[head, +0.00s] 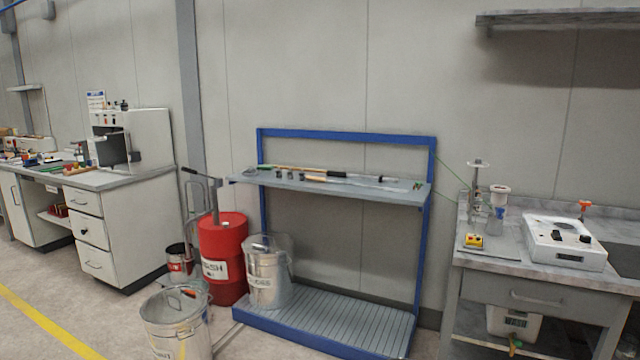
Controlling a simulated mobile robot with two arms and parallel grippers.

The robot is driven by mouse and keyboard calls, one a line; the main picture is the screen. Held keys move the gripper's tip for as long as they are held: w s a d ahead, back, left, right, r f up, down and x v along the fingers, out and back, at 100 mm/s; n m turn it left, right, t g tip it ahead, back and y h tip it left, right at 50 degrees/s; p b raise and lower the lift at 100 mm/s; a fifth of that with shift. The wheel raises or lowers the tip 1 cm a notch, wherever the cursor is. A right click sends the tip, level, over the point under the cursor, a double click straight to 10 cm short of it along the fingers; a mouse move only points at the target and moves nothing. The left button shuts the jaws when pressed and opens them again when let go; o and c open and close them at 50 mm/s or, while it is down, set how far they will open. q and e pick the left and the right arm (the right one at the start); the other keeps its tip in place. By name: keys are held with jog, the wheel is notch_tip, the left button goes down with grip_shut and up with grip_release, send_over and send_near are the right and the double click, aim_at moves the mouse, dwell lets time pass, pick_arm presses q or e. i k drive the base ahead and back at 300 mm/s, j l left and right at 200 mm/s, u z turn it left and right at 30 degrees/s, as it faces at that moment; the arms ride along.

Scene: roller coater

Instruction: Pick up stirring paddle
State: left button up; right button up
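Several long, thin tools lie on the grey shelf (410,193) of the blue-framed rack in the middle of the head view. One long tool (350,182) has a tan grip at its left end and a pale metallic shaft reaching to the right. Another long rod with a tan left part lies just behind it. They are too small for me to tell which is the stirring paddle. Neither of my grippers is in view.
Another metal bin (172,325) is nearer. A grey bench (500,275) with instruments is at right; a white cabinet bench (120,225) is at left. Floor shows at lower left.

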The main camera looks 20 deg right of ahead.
aim_at(309, 178)
jog(key=i+j, duration=1.4)
jog(key=i, duration=0.2)
jog(key=i+l, duration=0.3)
jog(key=i, duration=0.15)
jog(key=i+l, duration=0.3)
jog(key=i, duration=0.15)
jog(key=i+l, duration=0.25)
jog(key=i, duration=0.2)
